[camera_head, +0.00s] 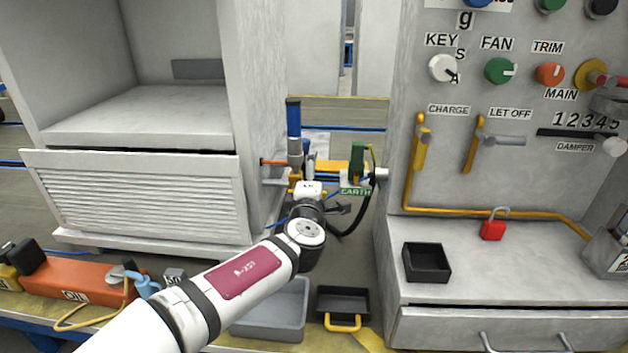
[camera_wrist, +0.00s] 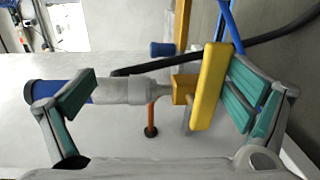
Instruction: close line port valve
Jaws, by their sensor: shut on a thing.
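A fitting with a blue end and a grey body (camera_wrist: 120,92) lies across the wrist view and joins a yellow block and plate (camera_wrist: 211,88) on its right. In the head view its blue end (camera_head: 293,118) stands upright beside the left cabinet. I take it to be the line port valve; no label on it is readable. My gripper (camera_wrist: 160,80) has its green-padded fingers wide apart, shut on this valve, the left one by the blue end, the right one against the yellow plate. In the head view my gripper (camera_head: 312,182) partly hides the lower valve.
A green handle (camera_head: 357,160) with an EARTH label and black hose is close on the right. The control panel (camera_head: 550,180) stands further right, with a red padlock (camera_head: 493,228) and black tray (camera_head: 427,262). The left cabinet wall (camera_head: 255,100) is close.

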